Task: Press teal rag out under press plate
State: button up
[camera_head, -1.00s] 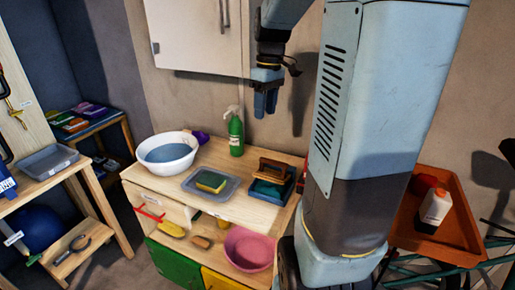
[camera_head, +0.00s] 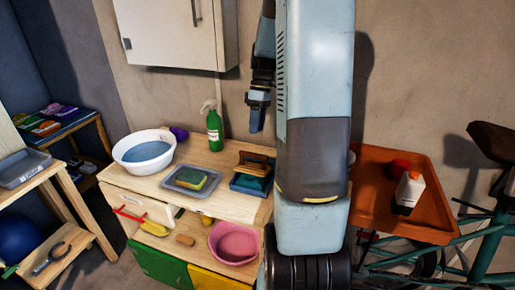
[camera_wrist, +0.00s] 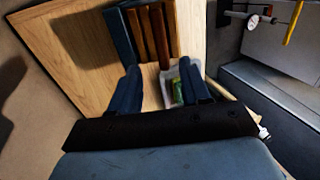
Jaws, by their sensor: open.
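The press (camera_head: 251,181) is a blue base with a brown wooden plate (camera_head: 256,160) on top, at the right end of the wooden bench. A dark teal patch (camera_head: 252,169) shows at the plate; I cannot tell for sure whether it is the rag. In the wrist view the press's brown wooden slats (camera_wrist: 154,32) lie beyond the fingertips. My gripper (camera_head: 257,128) hangs open and empty above the press, fingers down, with a clear gap. Its two dark blue fingers also show in the wrist view (camera_wrist: 160,65).
A grey tray (camera_head: 169,184) holding a yellow-green sponge (camera_head: 190,177) sits left of the press. A white basin (camera_head: 121,158) and green spray bottle (camera_head: 214,131) stand on the bench. A white wall cabinet (camera_head: 172,35) is above. An orange tray (camera_head: 372,190) stands right of my body.

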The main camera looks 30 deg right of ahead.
aim_at(254, 153)
jog(key=x, duration=0.8)
jog(key=shift+s+a+f, duration=0.1)
jog(key=shift+f, duration=0.2)
grip_shut()
